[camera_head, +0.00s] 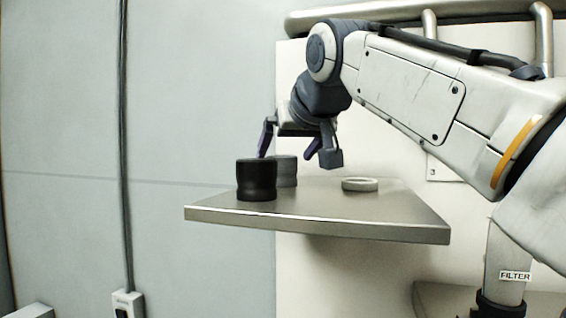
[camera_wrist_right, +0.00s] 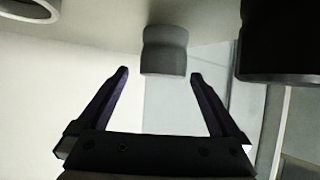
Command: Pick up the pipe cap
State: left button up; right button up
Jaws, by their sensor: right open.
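A grey, waisted cylinder (camera_head: 287,172) stands on the metal shelf, partly behind a black, waisted cylinder (camera_head: 257,181). A flat pale ring (camera_head: 360,184) lies to their right. No label shows which one is the pipe cap. My right gripper (camera_head: 287,155) is open and empty, pointing down by the grey cylinder. In the right wrist view, the grey cylinder (camera_wrist_right: 164,48) appears ahead, centred between the spread fingertips (camera_wrist_right: 160,73), apart from both. The black cylinder (camera_wrist_right: 280,42) is at right there, the ring (camera_wrist_right: 32,8) at top left. My left gripper is not in view.
The metal shelf (camera_head: 330,215) juts from the pale wall panel, with free room at its front and right. Pipes (camera_head: 400,10) run along the top. A pipe marked FILTER (camera_head: 514,276) stands at lower right, near my right arm.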

aim_at(279, 161)
jog(key=shift+w+a+f+p, duration=0.2)
jog(key=shift+w+p, duration=0.2)
jog(key=shift+w, duration=0.2)
jog(key=p+x, duration=0.2)
jog(key=x, duration=0.1)
jog(key=shift+w+a+f, duration=0.15)
jog(key=shift+w, duration=0.05)
jog(key=shift+w+a+f, duration=0.1)
jog(key=shift+w+f, duration=0.15)
jog(key=shift+w, duration=0.05)
jog(key=c, duration=1.3)
jog(key=shift+r, duration=0.1)
